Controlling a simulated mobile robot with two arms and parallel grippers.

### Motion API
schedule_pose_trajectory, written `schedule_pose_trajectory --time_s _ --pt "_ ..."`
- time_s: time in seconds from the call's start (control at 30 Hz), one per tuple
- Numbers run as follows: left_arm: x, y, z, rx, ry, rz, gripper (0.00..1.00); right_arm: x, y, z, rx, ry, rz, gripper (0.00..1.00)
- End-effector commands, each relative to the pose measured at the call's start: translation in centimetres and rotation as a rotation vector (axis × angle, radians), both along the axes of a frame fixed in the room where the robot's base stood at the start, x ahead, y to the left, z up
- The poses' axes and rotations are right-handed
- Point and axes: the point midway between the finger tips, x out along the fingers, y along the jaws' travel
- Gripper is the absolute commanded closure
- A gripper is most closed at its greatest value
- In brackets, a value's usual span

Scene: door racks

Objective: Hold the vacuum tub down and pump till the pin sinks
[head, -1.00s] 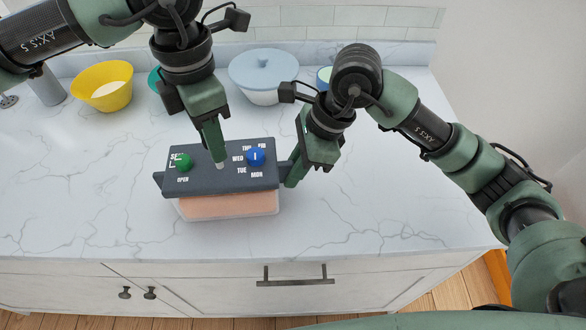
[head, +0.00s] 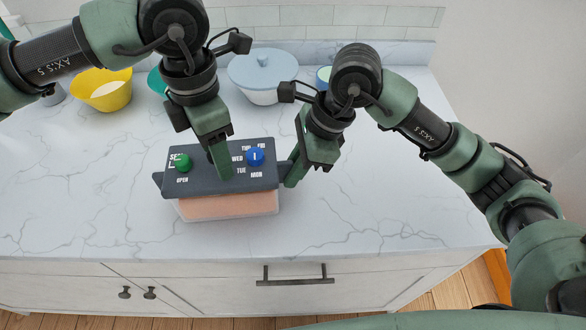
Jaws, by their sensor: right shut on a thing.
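The vacuum tub (head: 228,207) stands near the counter's front edge, a clear box with pinkish contents under a dark grey lid (head: 215,190). The lid carries a green knob (head: 183,162), a blue dial (head: 255,157) and white lettering with day names. My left gripper (head: 225,176) points down onto the middle of the lid, its fingertips together. It hides the lid's middle, so the pump and pin cannot be made out. My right gripper (head: 290,182) is shut on the tab at the lid's right end.
Behind the tub stand a yellow bowl (head: 101,93), a pale blue lidded bowl (head: 262,72), a teal item (head: 155,80) partly hidden by my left arm, and a blue-rimmed container (head: 323,75). The marble counter (head: 90,190) is clear left of the tub.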

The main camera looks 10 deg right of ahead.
Motion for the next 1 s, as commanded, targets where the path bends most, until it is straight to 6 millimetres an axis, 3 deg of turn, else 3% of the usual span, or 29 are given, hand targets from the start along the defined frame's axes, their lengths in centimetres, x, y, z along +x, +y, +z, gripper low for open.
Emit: schedule_pose_trajectory --time_s 0.6,1.0 --pt "0.0 -0.1 6.1 -0.001 -0.002 0.000 0.45 0.1 0.0 0.1 0.003 -0.002 -0.002 1.00" --pt "0.0 0.0 6.8 0.000 0.000 -0.001 0.45 0.1 0.0 0.1 0.003 -0.002 -0.001 1.00"
